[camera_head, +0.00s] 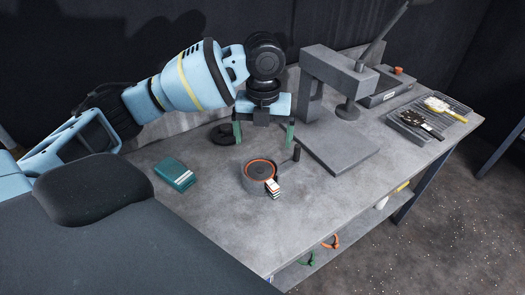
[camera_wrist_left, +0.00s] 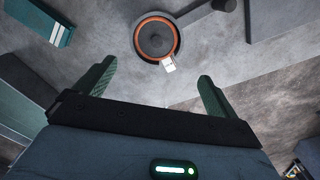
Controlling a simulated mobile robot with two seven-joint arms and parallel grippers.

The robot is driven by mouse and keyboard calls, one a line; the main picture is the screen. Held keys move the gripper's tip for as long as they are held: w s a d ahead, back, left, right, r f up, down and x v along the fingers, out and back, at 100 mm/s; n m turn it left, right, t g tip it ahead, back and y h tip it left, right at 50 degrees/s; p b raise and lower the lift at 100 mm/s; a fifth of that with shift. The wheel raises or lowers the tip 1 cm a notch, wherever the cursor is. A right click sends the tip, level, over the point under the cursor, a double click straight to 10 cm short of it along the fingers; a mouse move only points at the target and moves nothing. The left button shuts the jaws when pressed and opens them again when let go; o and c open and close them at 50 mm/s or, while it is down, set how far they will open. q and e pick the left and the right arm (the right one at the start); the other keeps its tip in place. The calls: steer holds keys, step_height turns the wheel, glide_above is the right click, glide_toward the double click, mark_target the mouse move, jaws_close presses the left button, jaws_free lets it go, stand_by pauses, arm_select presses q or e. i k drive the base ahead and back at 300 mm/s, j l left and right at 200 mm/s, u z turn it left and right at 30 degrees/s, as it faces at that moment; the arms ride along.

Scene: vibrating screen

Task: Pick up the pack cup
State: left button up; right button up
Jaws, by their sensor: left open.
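The pack cup seems to be the round dark grey cup (camera_head: 258,176) with an orange ring on top and a small white tag at its front. It stands upright on the grey table (camera_head: 215,205). In the left wrist view the cup (camera_wrist_left: 155,38) shows from above, ahead of the fingers and between their lines. My left gripper (camera_head: 263,134) is open and empty, with its green fingers pointing down. It is above the table, behind the cup in the head view, and apart from it. My right gripper is in neither view.
A teal box (camera_head: 175,172) lies left of the cup. A small dark cylinder (camera_head: 296,153) stands close to its right. A grey press stand (camera_head: 335,145) is behind it to the right. A rack with brushes (camera_head: 430,116) is at the far right.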

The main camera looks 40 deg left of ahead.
mark_target(255, 189)
steer(key=k+l, duration=0.8)
steer(key=k, duration=0.05)
